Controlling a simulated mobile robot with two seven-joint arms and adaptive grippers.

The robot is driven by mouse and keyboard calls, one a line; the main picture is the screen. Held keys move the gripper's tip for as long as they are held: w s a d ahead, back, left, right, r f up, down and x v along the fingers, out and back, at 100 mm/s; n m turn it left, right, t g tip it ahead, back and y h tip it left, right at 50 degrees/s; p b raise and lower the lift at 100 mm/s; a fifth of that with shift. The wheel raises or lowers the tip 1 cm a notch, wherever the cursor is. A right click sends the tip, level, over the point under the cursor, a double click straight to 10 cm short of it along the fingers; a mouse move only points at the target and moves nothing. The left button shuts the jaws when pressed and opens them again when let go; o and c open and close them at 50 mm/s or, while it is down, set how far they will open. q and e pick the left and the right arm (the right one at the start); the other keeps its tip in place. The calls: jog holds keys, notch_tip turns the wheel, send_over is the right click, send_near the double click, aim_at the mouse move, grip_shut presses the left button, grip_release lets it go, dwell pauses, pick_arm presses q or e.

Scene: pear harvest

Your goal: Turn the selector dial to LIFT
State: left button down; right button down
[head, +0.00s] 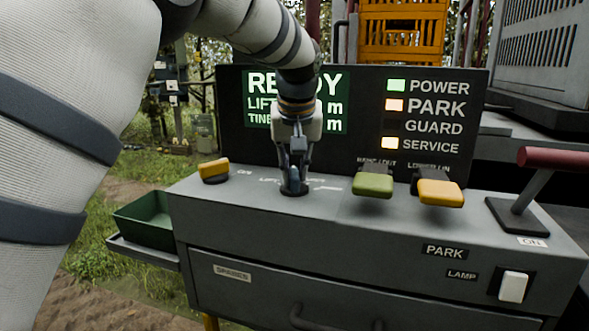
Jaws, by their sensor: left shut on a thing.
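The selector dial (294,189) sits on top of the grey console, with labels around it that are partly hidden; a label at its left looks like LIFT. My left gripper (294,178) reaches down from above and is shut on the dial. The fingers cover most of the dial, so I cannot tell which label it points to. The display (333,115) behind reads READY, with LIFT and TINE lines partly covered by my arm. My right gripper is not in view.
On the console (330,225) are a yellow switch (214,170), a green lever (373,185), a yellow lever (440,192) and a red-handled lever (545,165). A white lamp switch (513,287) is on the front. A green tray (146,222) hangs at left. POWER, PARK and SERVICE lamps are lit; GUARD is dark.

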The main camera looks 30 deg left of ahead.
pick_arm(q)
jog(key=n, duration=0.1)
jog(key=n+g+y, duration=0.1)
jog(key=n, duration=0.1)
jog(key=shift+w+d+f, duration=0.1)
jog(key=shift+w, duration=0.1)
jog(key=n+g+b, duration=0.1)
jog(key=n, duration=0.2)
jog(key=shift+w+y, duration=0.1)
jog(key=shift+y, duration=0.2)
jog(key=shift+d+n+b, duration=0.1)
jog(key=shift+n+b, duration=0.2)
jog(key=shift+n, duration=0.5)
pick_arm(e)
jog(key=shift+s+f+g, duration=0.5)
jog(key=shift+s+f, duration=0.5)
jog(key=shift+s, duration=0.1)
pick_arm(q)
jog(key=shift+g, duration=0.3)
jog(key=c, duration=1.5)
grip_release()
